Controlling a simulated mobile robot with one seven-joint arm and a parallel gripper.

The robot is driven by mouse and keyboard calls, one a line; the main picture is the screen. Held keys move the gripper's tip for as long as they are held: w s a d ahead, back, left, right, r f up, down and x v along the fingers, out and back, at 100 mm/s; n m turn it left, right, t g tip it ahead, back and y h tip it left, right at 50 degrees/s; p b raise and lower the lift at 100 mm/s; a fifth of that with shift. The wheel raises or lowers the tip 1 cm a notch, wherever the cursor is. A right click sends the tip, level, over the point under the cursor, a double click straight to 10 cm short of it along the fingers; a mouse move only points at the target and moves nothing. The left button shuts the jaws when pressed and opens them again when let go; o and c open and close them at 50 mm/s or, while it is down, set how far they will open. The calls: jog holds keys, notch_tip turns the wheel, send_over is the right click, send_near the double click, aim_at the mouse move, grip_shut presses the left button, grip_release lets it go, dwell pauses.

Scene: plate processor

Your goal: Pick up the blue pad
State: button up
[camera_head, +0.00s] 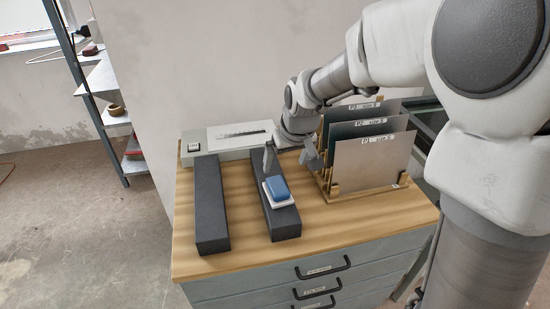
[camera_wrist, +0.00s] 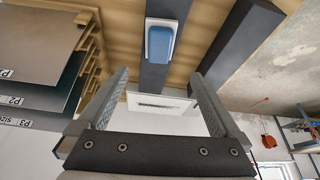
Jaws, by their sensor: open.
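The blue pad (camera_head: 277,188) lies on a white base (camera_head: 283,203) on top of the right-hand dark bar, near its middle. In the wrist view the blue pad (camera_wrist: 160,44) shows at the top centre, beyond the fingertips. My gripper (camera_head: 290,150) is above the far end of that bar, behind the pad in the head view. Its two fingers (camera_wrist: 157,76) are spread wide with nothing between them, and they are apart from the pad.
Two dark bars, left (camera_head: 210,205) and right (camera_head: 283,222), lie on the wooden top (camera_head: 245,245) of a drawer cabinet. A grey device (camera_head: 232,138) stands at the back. Upright labelled plates (camera_head: 370,165) stand in a wooden rack to the right. Shelves (camera_head: 105,80) stand at far left.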

aim_at(278, 185)
jog(key=b+x, duration=0.1)
jog(key=x, duration=1.4)
jog(key=shift+d+f, duration=0.1)
jog(key=c, duration=1.2)
jog(key=shift+c, duration=0.2)
notch_tip(278, 185, up, 10)
jog(key=shift+r+p, duration=0.1)
jog(key=shift+p, duration=0.25)
